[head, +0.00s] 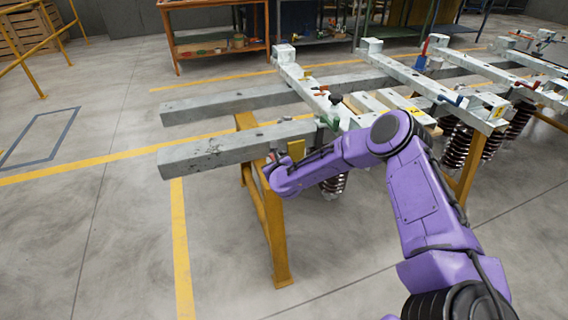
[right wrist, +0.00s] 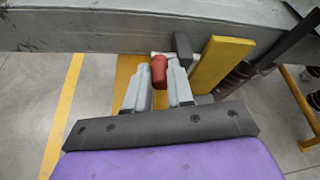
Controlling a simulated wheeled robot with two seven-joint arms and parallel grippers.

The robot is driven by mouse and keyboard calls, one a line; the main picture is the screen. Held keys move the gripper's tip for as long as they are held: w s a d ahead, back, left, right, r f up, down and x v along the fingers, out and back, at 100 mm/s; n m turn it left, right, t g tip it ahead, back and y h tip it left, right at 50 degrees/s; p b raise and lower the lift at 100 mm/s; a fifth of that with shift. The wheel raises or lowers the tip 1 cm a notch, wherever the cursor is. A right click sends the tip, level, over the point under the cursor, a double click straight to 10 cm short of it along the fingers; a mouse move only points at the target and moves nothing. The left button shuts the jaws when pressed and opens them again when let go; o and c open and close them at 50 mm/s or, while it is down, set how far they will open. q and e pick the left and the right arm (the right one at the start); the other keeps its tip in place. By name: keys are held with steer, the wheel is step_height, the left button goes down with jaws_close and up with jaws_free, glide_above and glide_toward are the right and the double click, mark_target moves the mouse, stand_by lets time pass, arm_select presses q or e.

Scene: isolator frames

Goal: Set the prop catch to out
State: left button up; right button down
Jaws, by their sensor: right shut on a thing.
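A small red grip (right wrist: 158,70), which looks like the prop catch, sits at a grey bracket (right wrist: 184,48) on the side of the near grey beam. My right gripper (right wrist: 160,82) has one finger on each side of the red grip and is shut on it. In the head view the right gripper (head: 270,163) is at the beam's near side, above the yellow trestle leg, largely hidden by my purple wrist. Which setting the catch is in cannot be told. My left gripper is not in view.
The near grey beam (head: 205,153) rests on a yellow trestle (head: 276,240). A yellow plate (right wrist: 217,62) stands close to the right of the gripper; it also shows in the head view (head: 296,149). A green lever (head: 328,121) lies beyond. The floor to the left is clear.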

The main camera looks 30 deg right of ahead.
steer(key=shift+w+a+f, duration=0.1)
steer(key=shift+a, duration=0.45)
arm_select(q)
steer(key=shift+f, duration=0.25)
arm_select(e)
steer(key=c, duration=1.2)
jaws_free()
steer(key=shift+a, duration=0.1)
steer(key=shift+o, duration=1.1)
steer(key=shift+w+a, duration=0.1)
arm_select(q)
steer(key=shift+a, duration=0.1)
